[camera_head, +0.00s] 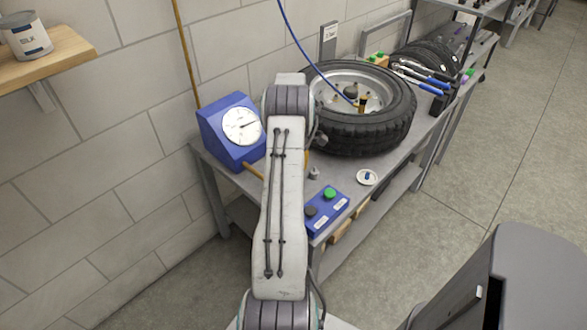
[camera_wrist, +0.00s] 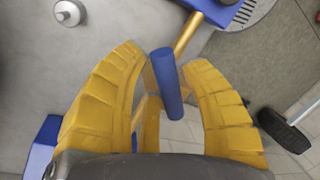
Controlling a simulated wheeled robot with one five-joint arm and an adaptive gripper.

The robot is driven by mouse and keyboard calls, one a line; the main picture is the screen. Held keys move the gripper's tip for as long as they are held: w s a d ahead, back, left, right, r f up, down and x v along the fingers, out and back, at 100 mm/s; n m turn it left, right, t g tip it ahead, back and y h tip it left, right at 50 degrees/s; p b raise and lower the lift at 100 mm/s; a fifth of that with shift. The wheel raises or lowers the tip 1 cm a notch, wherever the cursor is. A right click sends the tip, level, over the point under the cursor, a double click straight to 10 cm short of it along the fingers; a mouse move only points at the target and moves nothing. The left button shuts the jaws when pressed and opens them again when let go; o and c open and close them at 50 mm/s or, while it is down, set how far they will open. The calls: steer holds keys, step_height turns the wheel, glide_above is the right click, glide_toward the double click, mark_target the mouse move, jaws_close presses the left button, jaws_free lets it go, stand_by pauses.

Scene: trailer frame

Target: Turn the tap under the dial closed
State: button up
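The blue box with the white round dial (camera_head: 241,126) stands at the left end of the metal bench, and a brass pipe (camera_head: 253,172) comes out low on it. In the wrist view the brass pipe (camera_wrist: 188,34) leads to a blue bar-shaped tap handle (camera_wrist: 167,82). My gripper (camera_wrist: 168,58) has its two yellow fingers apart, one on each side of the handle, with narrow gaps showing. Whether either finger touches it lower down I cannot tell. In the head view my arm hides the handle and nearly all of my gripper.
A tyre on a rim (camera_head: 362,118) lies on the bench (camera_head: 400,170) behind my arm. A blue button box (camera_head: 327,212) and a small white dish (camera_head: 367,177) sit near the front edge. A grey knob (camera_wrist: 68,12) shows in the wrist view. Wall stands behind; floor is open at right.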

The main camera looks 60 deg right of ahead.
steer(key=shift+o, duration=1.4)
steer(key=shift+d+r, duration=0.1)
steer(key=v, duration=1.2)
